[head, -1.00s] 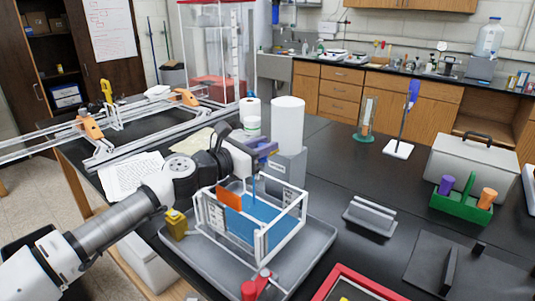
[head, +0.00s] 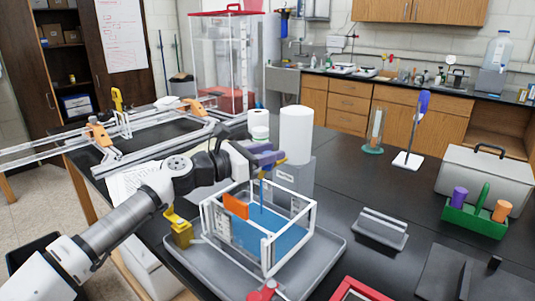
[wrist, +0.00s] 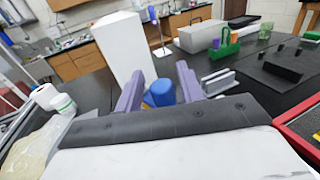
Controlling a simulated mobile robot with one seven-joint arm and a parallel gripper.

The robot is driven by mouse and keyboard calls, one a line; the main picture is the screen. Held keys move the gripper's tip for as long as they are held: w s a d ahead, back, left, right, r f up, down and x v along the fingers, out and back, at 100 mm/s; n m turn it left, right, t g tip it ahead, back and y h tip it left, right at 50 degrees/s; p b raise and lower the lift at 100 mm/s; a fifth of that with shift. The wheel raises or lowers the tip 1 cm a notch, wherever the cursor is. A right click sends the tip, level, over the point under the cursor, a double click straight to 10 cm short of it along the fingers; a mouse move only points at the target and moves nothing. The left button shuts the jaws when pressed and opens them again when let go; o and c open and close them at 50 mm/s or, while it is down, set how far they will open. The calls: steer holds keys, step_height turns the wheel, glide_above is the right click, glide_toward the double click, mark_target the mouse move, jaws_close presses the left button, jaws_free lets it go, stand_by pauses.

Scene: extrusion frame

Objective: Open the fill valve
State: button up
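No valve is labelled, so I cannot tell which part is the fill valve. A yellow valve-like fitting (head: 179,229) stands at the left of the white-framed tank (head: 271,250), and a red one (head: 263,291) is at its front. The tank holds a blue surface and an orange plate (head: 236,206). My gripper (head: 268,160) is over the tank; a thin blue rod (head: 261,195) shows below it. In the wrist view my purple fingers (wrist: 160,88) stand apart with a blue rounded piece (wrist: 159,95) between them. Whether they grip it is unclear.
A grey tray (head: 325,255) lies under the tank. A white cylinder (head: 297,135) on a grey block stands close behind my gripper. A grey slotted block (head: 381,229) and a green rack (head: 478,220) are to the right. The black bench between them is clear.

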steer(key=shift+o, duration=0.3)
steer(key=shift+f, duration=0.1)
steer(key=shift+s+a, duration=0.2)
steer(key=shift+a, duration=0.1)
steer(key=b+v, duration=0.4)
steer(key=v, duration=0.9)
